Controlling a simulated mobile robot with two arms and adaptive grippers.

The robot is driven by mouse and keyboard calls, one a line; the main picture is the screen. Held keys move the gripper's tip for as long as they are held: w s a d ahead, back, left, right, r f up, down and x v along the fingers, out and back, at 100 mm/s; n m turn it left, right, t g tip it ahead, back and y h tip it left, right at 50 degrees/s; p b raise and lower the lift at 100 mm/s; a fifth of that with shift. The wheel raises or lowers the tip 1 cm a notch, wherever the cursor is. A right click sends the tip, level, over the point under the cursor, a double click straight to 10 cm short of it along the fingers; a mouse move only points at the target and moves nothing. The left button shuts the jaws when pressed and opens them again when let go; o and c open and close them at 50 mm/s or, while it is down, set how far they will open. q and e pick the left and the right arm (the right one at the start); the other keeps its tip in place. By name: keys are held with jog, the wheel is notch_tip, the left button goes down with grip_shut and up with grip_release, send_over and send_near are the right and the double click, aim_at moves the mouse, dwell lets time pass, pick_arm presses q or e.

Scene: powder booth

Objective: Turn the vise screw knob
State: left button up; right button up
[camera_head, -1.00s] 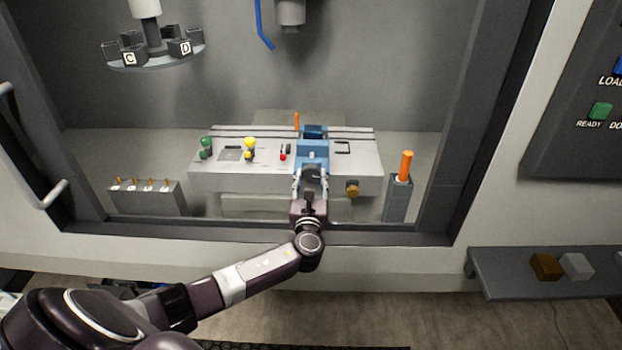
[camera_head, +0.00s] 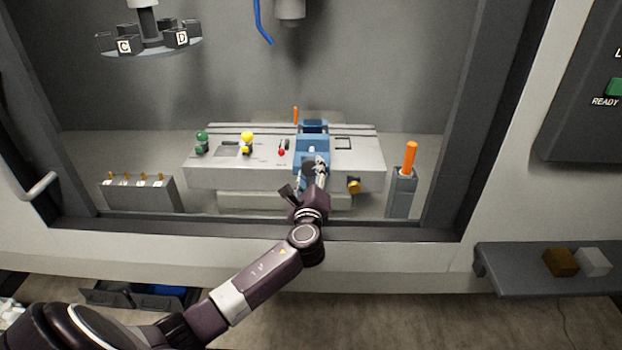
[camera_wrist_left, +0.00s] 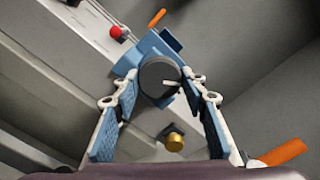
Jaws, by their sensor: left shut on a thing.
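The blue vise (camera_head: 311,146) sits on the grey machine table in the booth. It also shows in the wrist view (camera_wrist_left: 128,62), tilted in the picture. My left gripper (camera_head: 312,169) reaches in from the front, rolled to one side. In the wrist view its two blue-padded fingers (camera_wrist_left: 162,88) are shut on the knob, one on each side. In the head view the gripper largely hides the knob. My right gripper is not in view.
A brass knob (camera_head: 354,186) lies just right of the gripper. An orange-handled post (camera_head: 409,158) stands farther right. Red, yellow and green controls are on the table's left part, and a rack with several pegs (camera_head: 139,192) stands at left. The booth sill (camera_head: 250,228) runs under my arm.

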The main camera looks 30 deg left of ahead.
pick_arm(q)
jog(key=n+b, duration=0.3)
jog(key=n, duration=0.2)
jog(key=shift+f+n+b, duration=0.15)
jog(key=shift+n+b, duration=0.15)
jog(key=shift+n, duration=0.1)
jog(key=n+b, duration=0.2)
jog(key=n, duration=0.2)
jog(key=shift+n+b, duration=0.3)
jog(key=shift+n, duration=0.1)
jog(key=o, duration=1.2)
jog(key=shift+c, duration=0.2)
jog(key=shift+s, duration=0.1)
jog(key=v, duration=1.2)
